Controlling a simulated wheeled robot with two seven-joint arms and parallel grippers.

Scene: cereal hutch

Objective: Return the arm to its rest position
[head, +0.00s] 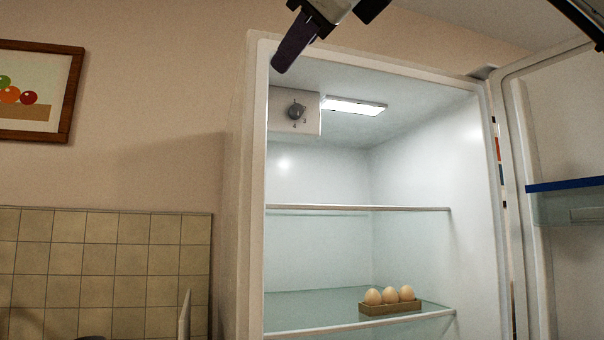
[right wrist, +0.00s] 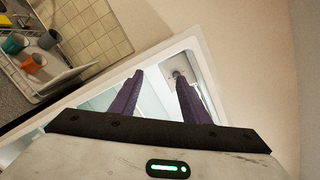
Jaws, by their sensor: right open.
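My right gripper (right wrist: 155,80) is open and empty in the right wrist view, its two dark purple fingers apart in front of the open fridge. In the head view one dark finger of it (head: 295,44) shows at the top, in front of the top edge of the fridge (head: 256,180). The rest of that gripper is cut off by the top of the picture. My left gripper is in neither view.
The fridge door (head: 560,120) stands open at the right. Three eggs in a holder (head: 391,308) sit on the lower glass shelf; the upper shelf (head: 360,208) is empty. In the right wrist view, a tray (right wrist: 60,82) with several cups lies on a counter.

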